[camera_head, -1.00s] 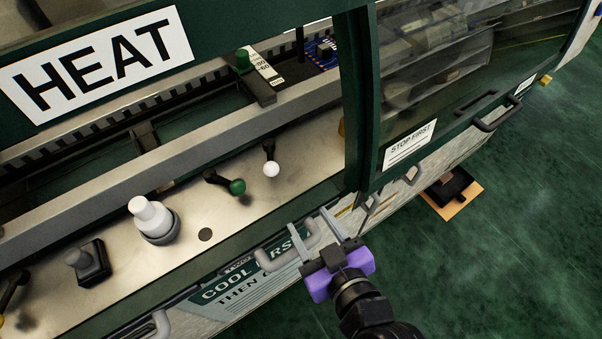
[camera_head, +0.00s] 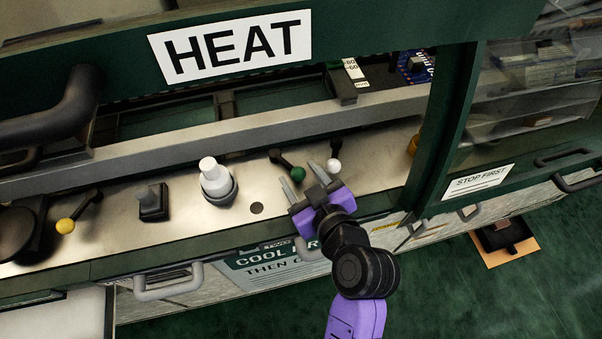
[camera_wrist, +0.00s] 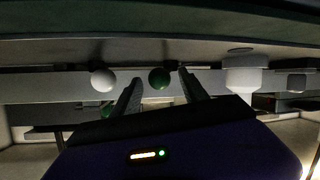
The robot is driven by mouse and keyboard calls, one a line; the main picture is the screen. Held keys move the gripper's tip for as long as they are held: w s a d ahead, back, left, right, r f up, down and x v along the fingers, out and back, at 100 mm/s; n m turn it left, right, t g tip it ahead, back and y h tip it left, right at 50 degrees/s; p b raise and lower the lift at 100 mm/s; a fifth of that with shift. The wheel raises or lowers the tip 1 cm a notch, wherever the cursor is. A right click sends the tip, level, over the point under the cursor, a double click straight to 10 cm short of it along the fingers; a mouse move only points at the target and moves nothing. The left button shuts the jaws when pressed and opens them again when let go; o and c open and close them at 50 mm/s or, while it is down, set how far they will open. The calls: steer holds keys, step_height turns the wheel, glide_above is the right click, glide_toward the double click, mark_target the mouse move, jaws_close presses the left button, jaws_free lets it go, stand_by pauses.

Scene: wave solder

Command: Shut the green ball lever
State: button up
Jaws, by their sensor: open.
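The green ball lever (camera_head: 298,173) stands on the metal panel, its dark arm reaching up and left to its pivot. My gripper (camera_head: 295,170) is open and empty, its two grey fingers pointing at the green ball from the front. In the head view the ball shows between the fingertips. In the wrist view the green ball (camera_wrist: 159,78) also shows between the two fingers of my gripper (camera_wrist: 157,76), nearer the right one. I cannot tell whether the tips reach past the ball or touch it.
A white ball lever (camera_head: 333,165) stands close right of my gripper. A white bottle-like knob (camera_head: 215,180), a black switch (camera_head: 152,203) and a yellow ball lever (camera_head: 67,225) lie left. The HEAT hood (camera_head: 130,70) overhangs behind; a grey handle (camera_head: 310,250) sits below.

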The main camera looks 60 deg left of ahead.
steer(key=shift+a, duration=0.1)
jaws_close()
stand_by(1.4)
